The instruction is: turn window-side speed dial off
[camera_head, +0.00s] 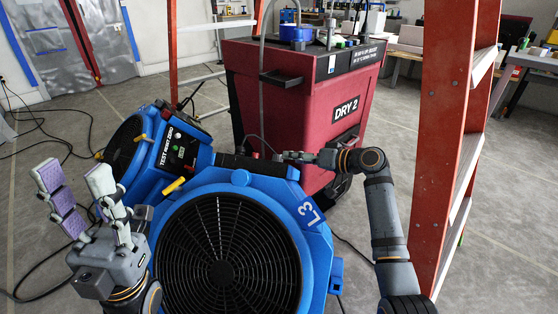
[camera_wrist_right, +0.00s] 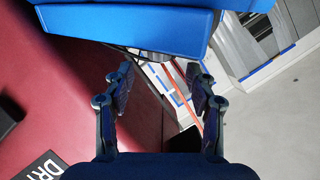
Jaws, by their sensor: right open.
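A blue fan (camera_head: 240,180) marked L3 stands in front with its round black grille facing me. A second blue fan (camera_head: 125,125) stands behind it to the left, with a black control panel (camera_head: 176,150) on its side showing white lettering and a small green spot. I cannot tell a speed dial clearly on either fan. My right gripper (camera_head: 287,156) is open and empty, just above the top right of the front fan; in the right wrist view (camera_wrist_right: 160,90) its fingers are apart near a blue housing (camera_wrist_right: 130,22). My left gripper (camera_head: 78,195) is open and empty, left of the front fan.
A red cart (camera_head: 290,105) marked DRY 2 stands behind the right gripper, close to it. An orange ladder (camera_head: 442,130) stands at the right. Black cables (camera_head: 40,135) lie on the floor at the left. Yellow handles (camera_head: 173,185) stick out near the fans.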

